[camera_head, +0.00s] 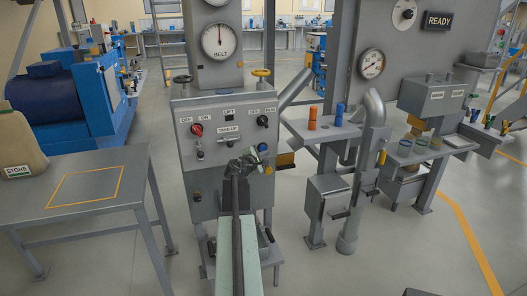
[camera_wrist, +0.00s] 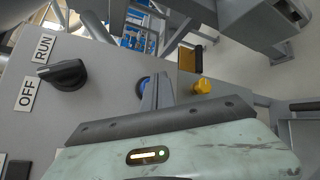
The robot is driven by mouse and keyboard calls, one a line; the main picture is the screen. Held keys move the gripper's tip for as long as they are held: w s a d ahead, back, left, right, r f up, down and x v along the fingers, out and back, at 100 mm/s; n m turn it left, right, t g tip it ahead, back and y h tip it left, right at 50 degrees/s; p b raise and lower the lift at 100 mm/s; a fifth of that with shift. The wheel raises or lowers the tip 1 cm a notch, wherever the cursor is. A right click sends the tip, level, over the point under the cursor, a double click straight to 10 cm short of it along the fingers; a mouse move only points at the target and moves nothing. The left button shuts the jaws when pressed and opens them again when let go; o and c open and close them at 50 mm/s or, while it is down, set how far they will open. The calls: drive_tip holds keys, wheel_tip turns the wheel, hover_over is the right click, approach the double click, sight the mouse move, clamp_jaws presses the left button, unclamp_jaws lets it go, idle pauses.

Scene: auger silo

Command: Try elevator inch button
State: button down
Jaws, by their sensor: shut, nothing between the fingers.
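The grey control panel (camera_head: 222,163) stands upright ahead, with a small LIFT label near its top. In the wrist view a blue button (camera_wrist: 140,88) shows on its face, partly hidden behind my fingers. A yellow button (camera_wrist: 203,86) is to its right, and a black OFF/RUN knob (camera_wrist: 68,75) is to its left. I read no INCH label. My gripper (camera_head: 250,160) is in front of the panel's right side. In the wrist view its shut fingers (camera_wrist: 158,88) overlap the blue button's edge; I cannot tell whether they touch or press it.
A red OFF/ON knob (camera_head: 197,130) is at the panel's left. A BELT gauge (camera_head: 221,42) is above. A shelf with orange and blue cylinders (camera_head: 338,115) and a grey pipe (camera_head: 374,120) are close on the right. A grey table (camera_head: 130,205) is on the left.

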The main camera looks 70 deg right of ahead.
drive_tip(key=s+a, duration=0.3)
drive_tip(key=shift+a, duration=0.3)
idle(0.3)
